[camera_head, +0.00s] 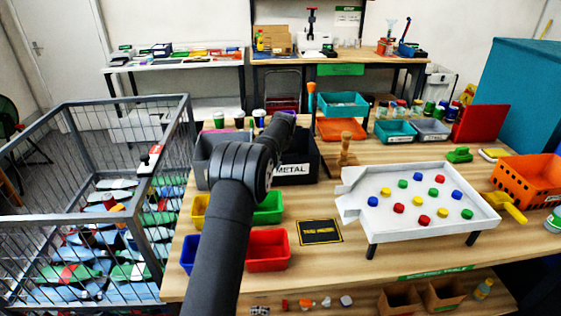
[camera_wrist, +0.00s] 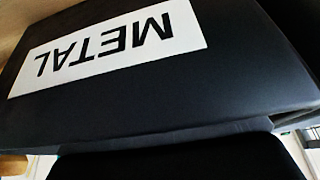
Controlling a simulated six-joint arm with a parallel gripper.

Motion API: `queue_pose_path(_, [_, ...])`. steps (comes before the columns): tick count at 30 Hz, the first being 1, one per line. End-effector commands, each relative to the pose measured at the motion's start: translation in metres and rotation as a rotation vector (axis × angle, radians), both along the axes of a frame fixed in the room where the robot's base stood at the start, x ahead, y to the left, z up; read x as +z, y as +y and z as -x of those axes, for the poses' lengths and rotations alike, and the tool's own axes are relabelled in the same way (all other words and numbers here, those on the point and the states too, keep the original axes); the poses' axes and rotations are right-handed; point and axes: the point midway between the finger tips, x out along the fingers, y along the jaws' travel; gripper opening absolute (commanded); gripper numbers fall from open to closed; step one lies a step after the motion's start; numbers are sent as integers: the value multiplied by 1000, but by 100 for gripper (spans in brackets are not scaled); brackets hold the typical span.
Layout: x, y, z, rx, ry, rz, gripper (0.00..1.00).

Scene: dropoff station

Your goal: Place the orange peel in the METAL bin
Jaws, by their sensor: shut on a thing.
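The black METAL bin (camera_head: 295,181) stands on the wooden table with its white label facing me. Its dark front wall (camera_wrist: 225,75) and the label, upside down, fill most of the wrist view. My dark arm reaches across the head view from the bottom, and its far end is above the METAL bin. My gripper's fingers cannot be made out in either view. The orange peel is not visible in either view. A black shape covers the bottom of the wrist view, and I cannot tell what it is.
Another dark bin (camera_head: 203,160) stands left of the METAL bin, partly behind my arm. Red (camera_head: 268,265) and green (camera_head: 268,218) small trays sit in front. A wooden peg (camera_head: 346,150) stands to the right, near a white tray (camera_head: 360,219). A wire cage (camera_head: 187,110) is at left.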

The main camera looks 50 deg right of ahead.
Motion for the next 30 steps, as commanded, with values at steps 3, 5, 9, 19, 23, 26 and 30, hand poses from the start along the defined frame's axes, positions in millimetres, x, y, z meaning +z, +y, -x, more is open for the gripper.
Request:
queue_pose_path(3, [-1,0,0,0,1,-1,19])
queue_pose_path(5, [-3,0,0,0,1,-1,19])
queue_pose_path(9, [-7,0,0,0,1,-1,19])
queue_pose_path(19, [-12,0,0,0,1,-1,51])
queue_pose_path(23, [-12,0,0,0,1,-1,61])
queue_pose_path(26, [-12,0,0,0,1,-1,61])
queue_pose_path(30, [-10,0,0,0,0,0,61])
